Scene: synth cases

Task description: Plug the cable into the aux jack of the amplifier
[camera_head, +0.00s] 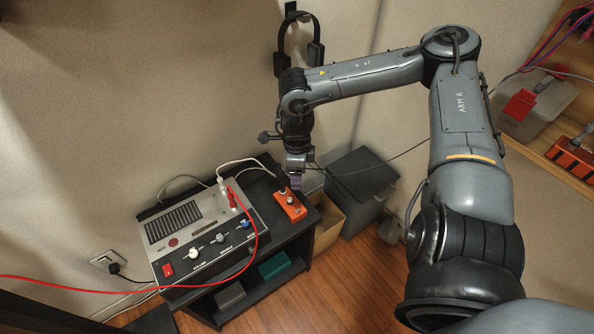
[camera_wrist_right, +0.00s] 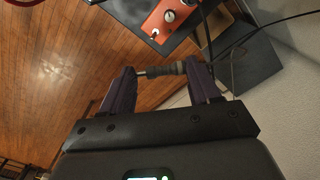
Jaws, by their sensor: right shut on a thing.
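The amplifier (camera_head: 208,231) is a grey-topped box with a dark front, knobs and a red switch (camera_head: 168,270). It sits on a black stand at the left in the head view. My right gripper (camera_head: 296,181) is to its right, above an orange box with knobs (camera_head: 290,206). In the right wrist view, the gripper (camera_wrist_right: 160,71) is shut on a dark grey-green plug (camera_wrist_right: 168,69) with a metal tip pointing left. A black cable (camera_wrist_right: 262,25) runs near its other end. I cannot tell which socket is the aux jack. My left gripper is out of view.
A red cable (camera_head: 258,240) and white cables (camera_head: 240,160) run to the amplifier's top right. The orange box also shows in the right wrist view (camera_wrist_right: 168,20). A cardboard box (camera_head: 327,222) and grey bin (camera_head: 362,185) stand right of the stand. Headphones (camera_head: 297,42) hang on the wall.

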